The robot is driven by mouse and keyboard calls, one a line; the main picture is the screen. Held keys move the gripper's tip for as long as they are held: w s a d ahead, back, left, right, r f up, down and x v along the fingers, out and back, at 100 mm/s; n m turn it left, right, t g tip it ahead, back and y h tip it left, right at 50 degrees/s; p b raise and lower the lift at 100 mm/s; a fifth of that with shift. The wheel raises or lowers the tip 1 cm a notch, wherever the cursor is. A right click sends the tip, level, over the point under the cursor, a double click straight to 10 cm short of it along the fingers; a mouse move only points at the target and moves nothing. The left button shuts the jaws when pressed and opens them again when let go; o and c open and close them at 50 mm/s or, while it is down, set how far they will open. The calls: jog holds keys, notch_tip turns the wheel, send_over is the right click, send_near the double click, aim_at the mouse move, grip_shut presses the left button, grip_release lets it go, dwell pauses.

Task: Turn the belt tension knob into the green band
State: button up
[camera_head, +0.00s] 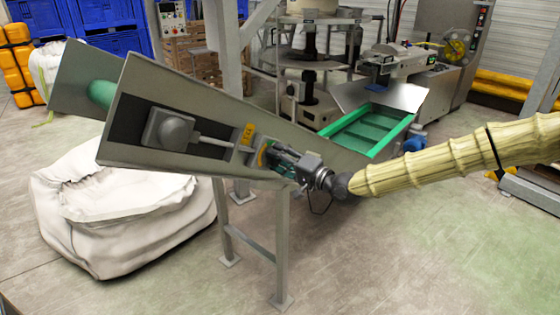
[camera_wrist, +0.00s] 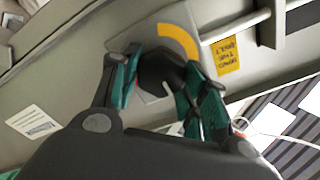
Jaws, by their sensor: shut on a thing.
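The dark belt tension knob (camera_wrist: 160,72) sits on a light plate on the grey side of the inclined conveyor (camera_head: 230,140). My gripper (camera_wrist: 168,80) has its teal-padded fingers on both sides of the knob and is shut on it. In the head view my gripper (camera_head: 277,156) reaches the conveyor side from the right and hides the knob. A yellow-orange arc (camera_wrist: 181,38) curves around the knob's upper right; it also shows small in the head view (camera_head: 262,155). I cannot make out the green band, and the knob's pointer is not clear.
A yellow label (camera_wrist: 225,55) and a rail lie right of the knob in the wrist view. A motor box (camera_head: 172,130) sticks out on the conveyor side. A white bulk bag (camera_head: 120,215) stands at left, a green-rimmed tray (camera_head: 365,135) behind. The front floor is clear.

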jog(key=shift+w+d+r+m, duration=0.1)
jog(key=shift+w+d+m, duration=0.05)
jog(key=shift+m, duration=0.15)
jog(key=o, duration=1)
jog(key=v, duration=1.2)
